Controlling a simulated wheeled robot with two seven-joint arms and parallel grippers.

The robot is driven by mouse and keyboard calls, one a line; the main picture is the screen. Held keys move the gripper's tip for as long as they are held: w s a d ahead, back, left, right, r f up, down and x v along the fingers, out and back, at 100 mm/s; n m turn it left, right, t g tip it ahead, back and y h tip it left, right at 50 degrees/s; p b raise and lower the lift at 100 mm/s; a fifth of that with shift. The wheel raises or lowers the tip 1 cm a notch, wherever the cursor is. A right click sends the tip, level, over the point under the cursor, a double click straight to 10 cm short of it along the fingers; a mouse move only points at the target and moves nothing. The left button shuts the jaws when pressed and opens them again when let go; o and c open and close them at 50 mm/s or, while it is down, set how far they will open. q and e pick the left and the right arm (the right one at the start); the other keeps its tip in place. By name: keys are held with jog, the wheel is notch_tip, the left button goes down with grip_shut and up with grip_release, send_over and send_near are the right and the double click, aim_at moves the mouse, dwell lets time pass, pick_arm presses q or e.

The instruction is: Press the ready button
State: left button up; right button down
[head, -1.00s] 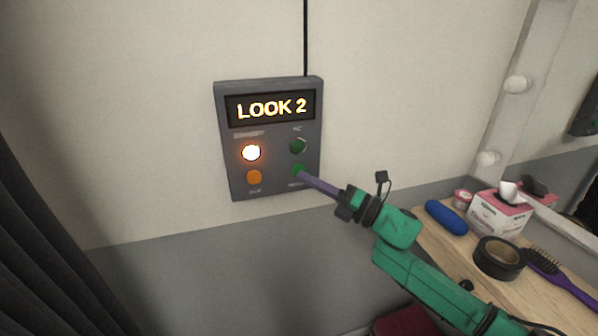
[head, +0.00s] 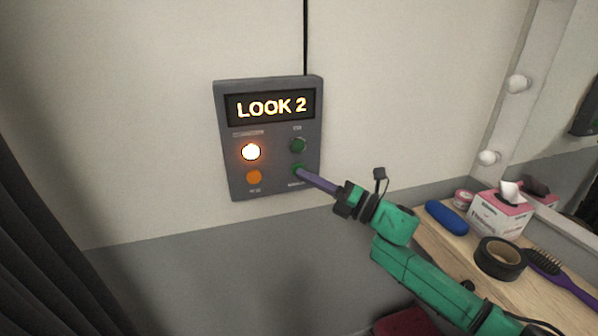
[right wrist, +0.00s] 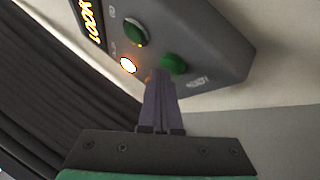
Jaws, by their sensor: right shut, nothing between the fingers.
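A grey panel (head: 240,186) on the wall has a lit display (head: 272,107) reading LOOK 2. Below it are a glowing lamp (head: 251,152), an orange button (head: 254,177), a dark green lamp or button (head: 298,145) and a green button (head: 297,169) at lower right. My left gripper is not in view.
A wooden counter (head: 455,262) at right holds a blue case (head: 446,217), a tissue box (head: 499,215), black tape (head: 500,258) and a purple hairbrush (head: 560,277). A dark curtain (head: 40,250) hangs at left. A black cable runs up from the panel.

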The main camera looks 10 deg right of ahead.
jog(key=shift+w, duration=0.35)
jog(key=shift+s, duration=0.1)
dwell(0.5)
jog(key=shift+s+b, duration=0.4)
jog(key=shift+s, duration=0.35)
jog(key=s+b, duration=0.2)
jog(key=s, duration=0.3)
jog(key=shift+d, duration=0.15)
